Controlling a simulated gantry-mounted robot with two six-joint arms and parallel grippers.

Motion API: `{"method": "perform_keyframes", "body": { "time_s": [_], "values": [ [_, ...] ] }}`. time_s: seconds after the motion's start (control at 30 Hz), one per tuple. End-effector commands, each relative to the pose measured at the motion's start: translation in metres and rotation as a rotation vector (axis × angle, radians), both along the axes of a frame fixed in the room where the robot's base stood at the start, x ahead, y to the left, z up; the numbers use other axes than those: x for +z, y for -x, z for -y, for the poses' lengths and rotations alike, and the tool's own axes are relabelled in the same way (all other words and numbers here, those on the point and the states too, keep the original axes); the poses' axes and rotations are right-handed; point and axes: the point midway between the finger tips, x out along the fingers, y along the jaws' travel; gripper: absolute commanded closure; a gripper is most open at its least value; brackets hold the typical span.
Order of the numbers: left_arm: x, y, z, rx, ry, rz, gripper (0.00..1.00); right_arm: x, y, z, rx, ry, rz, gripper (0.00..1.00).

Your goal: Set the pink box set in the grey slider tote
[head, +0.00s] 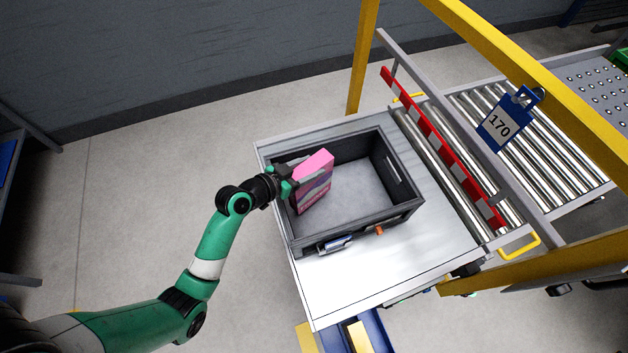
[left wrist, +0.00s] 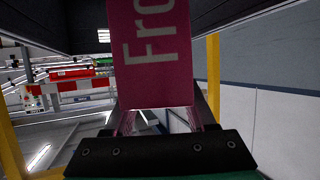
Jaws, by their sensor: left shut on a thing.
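The pink box (head: 314,182) has a pale purple band and is tilted at the left side of the grey tote (head: 406,209). My left gripper (head: 287,183) is shut on the box at its left edge, by the tote's left wall. In the left wrist view the pink box (left wrist: 152,55) fills the middle, with large pale letters, between the fingers (left wrist: 160,122). The tote's floor is otherwise bare in the head view. I cannot tell whether the box touches the floor. My right gripper is not in view.
The tote stands on a metal table (head: 380,273). A roller conveyor (head: 540,150) lies to the right, behind a red and white bar (head: 440,143) and yellow rails (head: 540,75). The table's front is clear.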

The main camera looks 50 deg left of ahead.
Motion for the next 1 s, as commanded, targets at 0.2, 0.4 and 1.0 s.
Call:
{"method": "perform_keyframes", "body": {
  "time_s": [0.2, 0.4, 1.0],
  "values": [
    [-0.012, 0.000, 0.000, 0.001, 0.001, 0.002, 1.00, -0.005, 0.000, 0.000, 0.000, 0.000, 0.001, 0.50],
    [-0.039, 0.000, 0.000, 0.002, 0.002, 0.003, 1.00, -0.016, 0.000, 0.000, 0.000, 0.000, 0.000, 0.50],
    [-0.041, 0.000, 0.000, 0.001, 0.001, 0.001, 0.14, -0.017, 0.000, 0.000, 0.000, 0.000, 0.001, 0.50]
  ]
}}
